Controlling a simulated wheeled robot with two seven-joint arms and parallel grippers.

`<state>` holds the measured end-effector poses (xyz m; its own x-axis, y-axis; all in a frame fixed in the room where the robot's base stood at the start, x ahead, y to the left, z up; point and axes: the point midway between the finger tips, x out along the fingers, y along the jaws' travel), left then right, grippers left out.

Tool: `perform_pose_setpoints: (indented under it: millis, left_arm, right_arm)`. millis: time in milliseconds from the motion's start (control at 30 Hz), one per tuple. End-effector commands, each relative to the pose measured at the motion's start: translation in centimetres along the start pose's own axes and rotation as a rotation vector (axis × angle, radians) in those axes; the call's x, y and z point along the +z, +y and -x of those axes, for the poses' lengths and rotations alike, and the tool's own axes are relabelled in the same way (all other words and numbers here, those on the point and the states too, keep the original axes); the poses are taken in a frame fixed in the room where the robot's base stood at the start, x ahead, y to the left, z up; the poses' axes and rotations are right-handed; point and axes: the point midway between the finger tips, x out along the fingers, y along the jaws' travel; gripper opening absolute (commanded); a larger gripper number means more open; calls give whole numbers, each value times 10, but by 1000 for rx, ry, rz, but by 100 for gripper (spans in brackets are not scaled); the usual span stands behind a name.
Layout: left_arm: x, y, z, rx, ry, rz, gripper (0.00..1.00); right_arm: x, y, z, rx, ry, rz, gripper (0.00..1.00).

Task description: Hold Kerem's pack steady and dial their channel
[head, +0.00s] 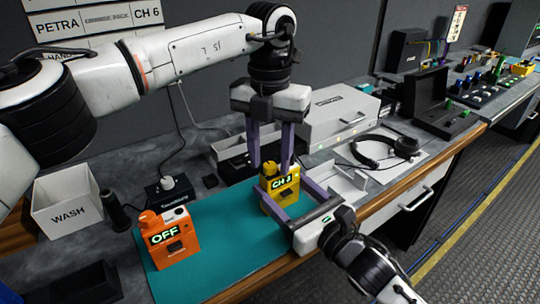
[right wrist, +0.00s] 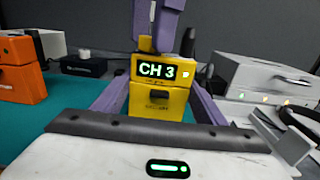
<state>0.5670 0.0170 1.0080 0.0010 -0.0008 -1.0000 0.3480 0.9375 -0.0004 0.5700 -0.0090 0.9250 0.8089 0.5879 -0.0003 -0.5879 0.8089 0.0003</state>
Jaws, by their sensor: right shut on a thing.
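The yellow pack (head: 281,196) stands upright on the teal mat (head: 225,213), its display reading "CH 3"; it also shows in the right wrist view (right wrist: 158,104). My right gripper (head: 283,182) is shut on its sides from the front. My left gripper (head: 270,160) points down from above, its purple fingers apart on either side of the yellow knob (head: 270,168) on the pack's top. Whether they touch the knob I cannot tell. The orange pack (head: 172,246), reading "OFF", stands on the mat at left.
A white "WASH" bin (head: 68,215) and a small black box (head: 170,194) stand left of and behind the mat. A headset (head: 385,150) and a grey case (head: 340,117) are at the right. A wall board (head: 90,25) shows "PETRA" and "CH 6"; its other lines are partly hidden.

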Motion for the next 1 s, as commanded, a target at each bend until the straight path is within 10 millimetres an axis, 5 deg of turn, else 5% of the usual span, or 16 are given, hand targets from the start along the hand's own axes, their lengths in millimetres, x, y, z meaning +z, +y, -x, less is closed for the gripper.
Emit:
perform_pose_setpoints:
  millis: [333, 733, 1000]
  left_arm:
    - [0, 0, 10, 1, -2, 1, 39]
    - [1, -1, 93, 0, -4, 2, 39]
    - [0, 0, 118, 0, -1, 1, 39]
  right_arm:
    - [-2, 0, 0, 0, 3, 1, 38]
    - [-2, 0, 0, 0, 3, 1, 38]
    - [-2, 0, 0, 0, 3, 1, 38]
